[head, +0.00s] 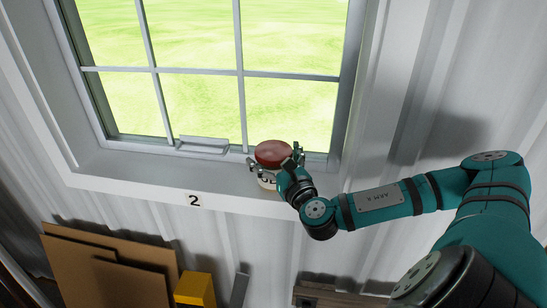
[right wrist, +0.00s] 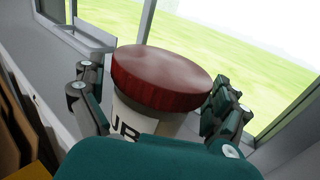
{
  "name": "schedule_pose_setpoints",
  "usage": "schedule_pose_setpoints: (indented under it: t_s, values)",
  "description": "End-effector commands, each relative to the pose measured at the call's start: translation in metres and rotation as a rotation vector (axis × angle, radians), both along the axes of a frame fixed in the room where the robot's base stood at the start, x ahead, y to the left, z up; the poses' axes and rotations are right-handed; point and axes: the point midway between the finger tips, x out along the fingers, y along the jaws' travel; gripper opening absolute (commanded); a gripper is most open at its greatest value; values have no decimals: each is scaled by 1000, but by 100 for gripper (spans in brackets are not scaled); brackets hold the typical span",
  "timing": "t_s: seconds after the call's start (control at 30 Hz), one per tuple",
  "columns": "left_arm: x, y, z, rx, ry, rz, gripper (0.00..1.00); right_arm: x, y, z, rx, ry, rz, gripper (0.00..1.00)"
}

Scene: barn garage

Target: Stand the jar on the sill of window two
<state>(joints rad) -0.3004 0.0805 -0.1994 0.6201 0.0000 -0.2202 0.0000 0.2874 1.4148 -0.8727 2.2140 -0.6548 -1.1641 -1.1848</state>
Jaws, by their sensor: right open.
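The jar (head: 266,181) has a red lid and a pale body with dark letters. It stands upright on the sill (head: 150,172) of the window marked with a "2" label (head: 194,200), toward the right end. My right gripper (head: 276,158) is open, with its fingers on either side of the jar. In the right wrist view, the jar (right wrist: 160,80) sits between the spread fingers of the gripper (right wrist: 158,105), with gaps showing near the lid. The jar's base is hidden there by the gripper body. My left gripper is in neither view.
A window latch (head: 203,145) is on the frame left of the jar. The sill left of the jar is bare. Below, brown boards (head: 95,265) lean on the corrugated wall, beside a yellow block (head: 195,289) and a wooden piece (head: 335,298).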

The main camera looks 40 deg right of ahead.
Motion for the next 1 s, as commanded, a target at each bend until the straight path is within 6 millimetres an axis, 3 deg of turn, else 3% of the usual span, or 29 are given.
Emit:
schedule_pose_setpoints:
  t_s: [0.4, 0.5, 0.7, 1.0]
  values:
    - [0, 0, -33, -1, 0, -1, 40, -82, 27, -6, -1, 7, 4, 100]
    - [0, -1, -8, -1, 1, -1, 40, -94, 31, 3, 2, 10, 1, 100]
    - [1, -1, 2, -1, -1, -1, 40, -108, 35, 1, 2, 3, 1, 100]
    - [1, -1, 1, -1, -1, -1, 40, -110, 36, -1, 2, 2, 2, 100]
